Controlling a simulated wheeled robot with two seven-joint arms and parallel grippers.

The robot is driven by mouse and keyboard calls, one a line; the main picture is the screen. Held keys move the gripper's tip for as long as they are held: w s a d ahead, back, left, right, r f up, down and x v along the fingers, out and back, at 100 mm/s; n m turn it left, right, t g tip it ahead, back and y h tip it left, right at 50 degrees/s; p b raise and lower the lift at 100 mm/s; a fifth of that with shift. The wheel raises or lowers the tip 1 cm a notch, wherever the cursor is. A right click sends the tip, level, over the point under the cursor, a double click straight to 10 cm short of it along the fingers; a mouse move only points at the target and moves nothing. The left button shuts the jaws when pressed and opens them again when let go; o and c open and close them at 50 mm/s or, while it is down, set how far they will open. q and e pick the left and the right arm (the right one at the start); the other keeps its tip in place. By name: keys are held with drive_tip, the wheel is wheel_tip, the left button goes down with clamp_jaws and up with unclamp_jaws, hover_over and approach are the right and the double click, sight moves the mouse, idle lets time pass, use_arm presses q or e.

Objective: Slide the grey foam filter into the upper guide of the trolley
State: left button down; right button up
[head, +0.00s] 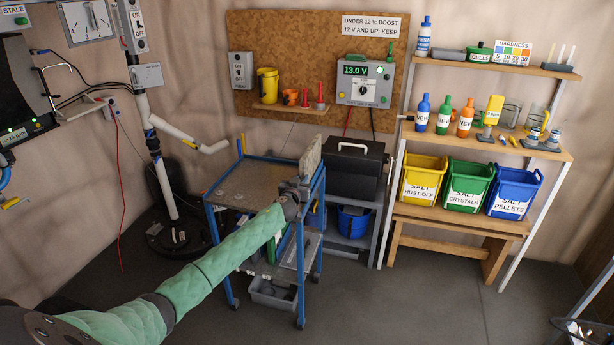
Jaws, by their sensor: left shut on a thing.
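The trolley (213,222) has a blue frame and a grey top shelf, and stands in the middle of the head view. My left arm reaches over its right side. My left gripper (300,188) is at the trolley's right top edge, shut on a flat, light grey panel that looks like the grey foam filter (311,157). The filter stands on edge, above the top shelf at its right side. The gripper's fingertips are small and partly hidden. I cannot tell whether the filter touches the trolley. The upper guide cannot be made out. My right gripper is out of view.
A black toolbox (354,170) on a grey stand is close behind the trolley's right side. A grey bin (272,293) sits low in the trolley. Shelving with yellow, green and blue salt bins (514,192) stands at right. The floor (400,300) at front right is clear.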

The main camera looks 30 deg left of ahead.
use_arm(q)
drive_tip(key=shift+w, duration=0.35)
drive_tip(key=c, duration=1.2)
unclamp_jaws()
drive_tip(key=shift+a, duration=0.1)
drive_tip(key=shift+s+f+b, duration=0.1)
drive_tip(key=shift+s+b, duration=0.3)
drive_tip(key=shift+s, duration=0.1)
drive_tip(key=b+v, duration=0.1)
drive_tip(key=v, duration=0.5)
drive_tip(key=shift+s+d+b, duration=0.2)
drive_tip(key=shift+s+b, duration=0.15)
